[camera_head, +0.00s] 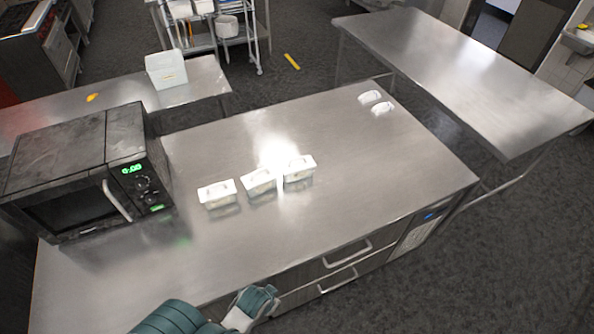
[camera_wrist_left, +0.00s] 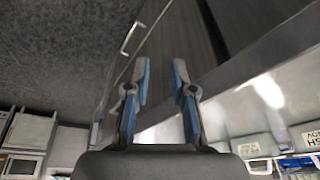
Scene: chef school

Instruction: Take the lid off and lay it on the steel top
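Three small containers with white lids stand in a slanting row on the steel top (camera_head: 330,205): a left one (camera_head: 217,192), a middle one (camera_head: 259,181) and a right one (camera_head: 299,169). Each lid appears to have a raised handle. Two small white pieces (camera_head: 370,97) (camera_head: 382,109) lie at the far right corner; I cannot tell whether they are lids. My left gripper (camera_head: 268,293) is at the counter's front edge, well short of the containers. In the left wrist view its fingers (camera_wrist_left: 162,75) are apart with nothing between them. My right gripper is not in view.
A black microwave (camera_head: 85,175) fills the counter's left end. A white tub (camera_head: 166,69) stands on a side table behind it. Another steel table (camera_head: 460,65) is at the right. The counter's middle, front and right are clear. Drawer handles (camera_head: 347,252) jut from the front.

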